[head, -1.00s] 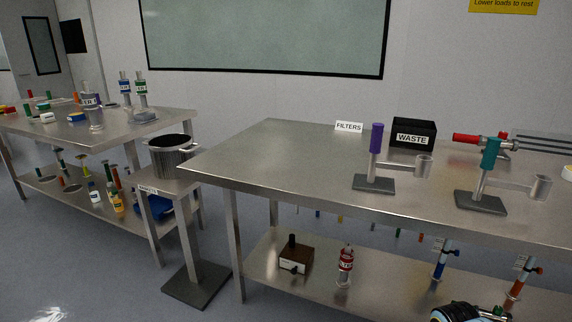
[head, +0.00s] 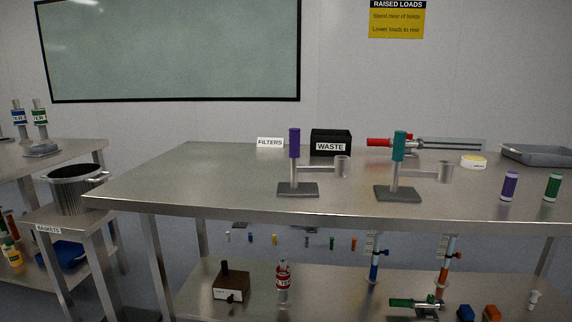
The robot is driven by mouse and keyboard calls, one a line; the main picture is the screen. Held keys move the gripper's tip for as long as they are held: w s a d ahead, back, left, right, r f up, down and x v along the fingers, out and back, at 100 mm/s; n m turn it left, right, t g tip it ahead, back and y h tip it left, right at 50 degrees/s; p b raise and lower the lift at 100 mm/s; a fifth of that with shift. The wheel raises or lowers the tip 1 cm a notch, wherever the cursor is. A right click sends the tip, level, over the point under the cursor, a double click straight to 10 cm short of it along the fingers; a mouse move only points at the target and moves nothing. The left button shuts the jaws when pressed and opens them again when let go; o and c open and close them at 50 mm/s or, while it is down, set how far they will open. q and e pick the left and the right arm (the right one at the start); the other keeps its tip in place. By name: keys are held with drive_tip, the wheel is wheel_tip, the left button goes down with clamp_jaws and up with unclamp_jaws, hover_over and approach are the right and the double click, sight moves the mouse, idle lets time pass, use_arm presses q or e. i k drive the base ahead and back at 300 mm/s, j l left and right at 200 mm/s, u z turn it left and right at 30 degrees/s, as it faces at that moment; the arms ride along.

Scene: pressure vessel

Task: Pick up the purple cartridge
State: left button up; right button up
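A purple cartridge (head: 510,185) with a white label stands upright near the front right of the steel table (head: 220,190). A similar green cartridge (head: 552,186) stands to its right, apart from it. A stand with a purple upright cylinder (head: 294,143) and a side cup is left of the middle of the table. A like stand with a teal cylinder (head: 399,146) is to its right. Neither of my grippers shows in the head view.
A black WASTE box (head: 331,142), a FILTERS sign (head: 270,142), a red-handled tool (head: 380,142), a yellow-and-white round item (head: 473,162) and a grey tray (head: 540,155) are towards the back. The lower shelf (head: 330,300) holds several items. The table's left part is clear.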

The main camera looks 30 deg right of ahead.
sight(511, 176)
drive_tip(key=z, duration=2.3)
